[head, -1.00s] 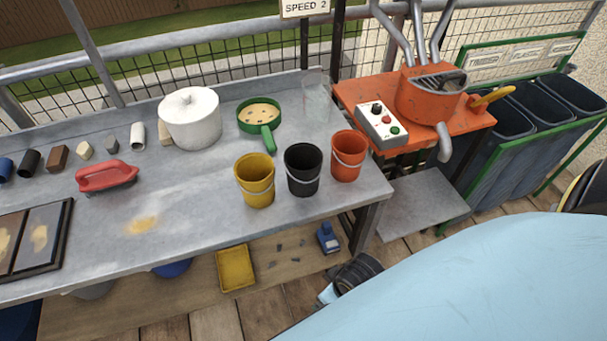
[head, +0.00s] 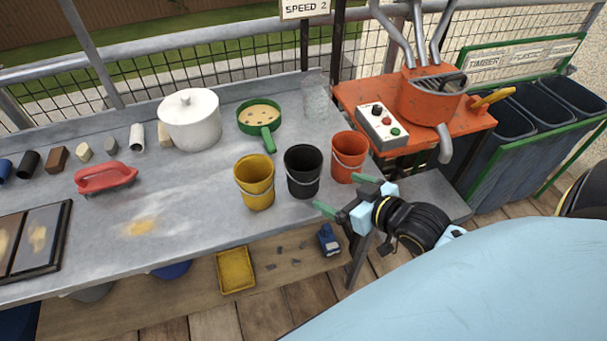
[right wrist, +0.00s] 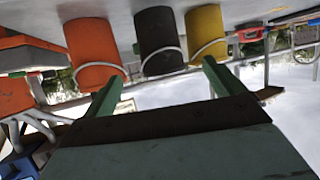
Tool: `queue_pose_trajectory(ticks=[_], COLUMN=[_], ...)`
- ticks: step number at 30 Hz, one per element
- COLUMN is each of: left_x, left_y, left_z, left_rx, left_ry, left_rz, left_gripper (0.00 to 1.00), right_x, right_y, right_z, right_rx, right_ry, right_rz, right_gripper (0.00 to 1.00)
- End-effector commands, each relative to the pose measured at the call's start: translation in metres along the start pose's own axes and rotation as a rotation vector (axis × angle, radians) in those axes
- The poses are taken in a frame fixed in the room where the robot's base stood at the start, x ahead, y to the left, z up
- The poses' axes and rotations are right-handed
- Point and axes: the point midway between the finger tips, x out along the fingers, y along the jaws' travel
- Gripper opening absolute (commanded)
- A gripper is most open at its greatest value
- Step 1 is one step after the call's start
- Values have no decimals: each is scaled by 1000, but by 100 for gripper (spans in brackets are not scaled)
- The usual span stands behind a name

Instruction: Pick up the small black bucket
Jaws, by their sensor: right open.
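The small black bucket (head: 303,172) stands upright on the grey bench near its front edge, between the yellow bucket (head: 254,182) and the orange bucket (head: 348,157). My right gripper (head: 346,195) is open and empty at the bench's front edge, to the lower right of the black bucket and apart from it. In the right wrist view the black bucket (right wrist: 157,38) shows upside down beyond the gap between the two green fingers (right wrist: 157,82), with its wire handle visible. My left gripper is in neither view.
A green sieve (head: 259,117), a white pot (head: 190,120) and a clear container (head: 316,100) stand behind the buckets. A red float (head: 105,177) lies farther left. An orange machine table (head: 350,95) adjoins on the right.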

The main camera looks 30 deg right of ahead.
Motion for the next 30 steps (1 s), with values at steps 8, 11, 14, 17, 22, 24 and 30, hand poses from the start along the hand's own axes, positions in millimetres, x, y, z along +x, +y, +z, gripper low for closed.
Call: queue_pose_trajectory(ticks=[8, 11, 14, 17, 22, 24, 30], left_x=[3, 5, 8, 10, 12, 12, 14], left_y=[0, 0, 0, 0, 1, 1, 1], left_z=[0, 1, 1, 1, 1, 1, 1], left_rx=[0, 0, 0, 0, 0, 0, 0], left_ry=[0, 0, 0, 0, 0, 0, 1], left_rz=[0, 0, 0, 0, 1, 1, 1], left_gripper=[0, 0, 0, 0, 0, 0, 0], right_x=[17, 34, 52, 67, 81, 83, 104], right_y=[9, 9, 8, 8, 7, 7, 5], right_z=[-13, -15, -15, -16, -17, -18, -26], right_rx=[7, 6, 6, 6, 6, 6, 6], right_ry=[76, 77, 75, 73, 72, 72, 73], right_rz=[-11, -11, -10, -10, -11, -11, -11], right_gripper=[94, 94, 94, 94, 94, 94, 94])
